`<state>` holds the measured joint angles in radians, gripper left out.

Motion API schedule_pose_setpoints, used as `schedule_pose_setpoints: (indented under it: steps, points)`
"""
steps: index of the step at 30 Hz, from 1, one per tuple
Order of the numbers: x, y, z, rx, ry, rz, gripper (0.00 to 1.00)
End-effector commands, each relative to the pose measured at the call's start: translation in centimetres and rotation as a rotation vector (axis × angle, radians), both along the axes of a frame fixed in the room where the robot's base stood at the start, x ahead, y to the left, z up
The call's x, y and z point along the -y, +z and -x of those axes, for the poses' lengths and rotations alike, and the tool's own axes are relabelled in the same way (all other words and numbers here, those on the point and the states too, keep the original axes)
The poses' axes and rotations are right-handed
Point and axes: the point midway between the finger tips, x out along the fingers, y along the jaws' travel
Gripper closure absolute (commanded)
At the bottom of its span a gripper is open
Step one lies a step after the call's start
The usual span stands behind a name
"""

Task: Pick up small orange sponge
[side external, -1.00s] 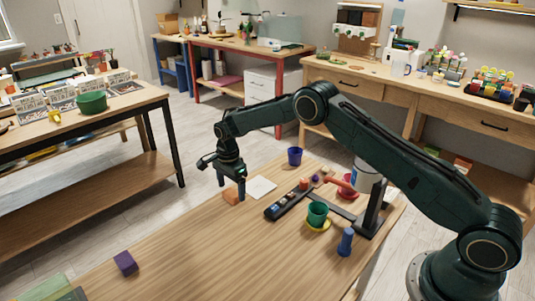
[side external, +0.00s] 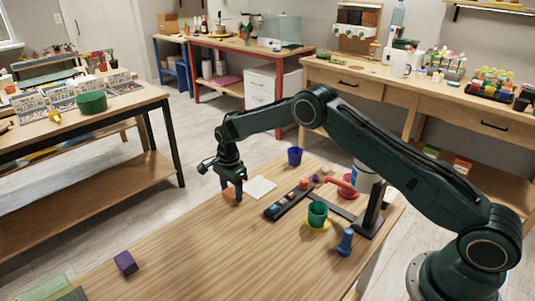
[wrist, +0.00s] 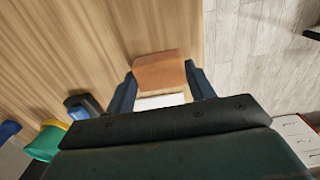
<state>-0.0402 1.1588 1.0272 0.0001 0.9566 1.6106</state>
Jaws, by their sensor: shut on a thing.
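The small orange sponge (wrist: 160,72) is a block between the two fingers of my gripper (wrist: 160,90) in the wrist view. In the side external view my gripper (side external: 232,193) is low at the table's far edge, its fingers around the sponge (side external: 229,194), which is mostly hidden behind them. The gripper is shut on the sponge. I cannot tell whether the sponge is touching the tabletop.
A white sheet (side external: 261,187) lies just right of the gripper. A dark tray (side external: 288,204), a green pot (side external: 317,213) on a yellow saucer, a blue bottle (side external: 345,241) and a blue pot (side external: 295,156) stand further right. A purple block (side external: 125,262) lies near left. The table's middle is clear.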

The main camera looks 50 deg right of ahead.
Motion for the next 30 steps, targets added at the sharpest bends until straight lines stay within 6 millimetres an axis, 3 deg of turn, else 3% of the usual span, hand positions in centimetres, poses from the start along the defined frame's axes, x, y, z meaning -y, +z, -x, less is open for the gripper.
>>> schedule_pose_setpoints:
  steps: [10, 16, 23, 30]
  points:
    - [0.0, 0.4, 0.0, 0.001, 0.0, 0.0, 0.68]
    - [0.0, 1.9, -0.1, 0.002, 0.0, 0.0, 0.68]
    - [0.0, 5.5, -0.1, 0.005, 0.0, 0.0, 0.68]
    - [0.0, 10.7, -0.1, 0.006, 0.0, 0.0, 0.68]
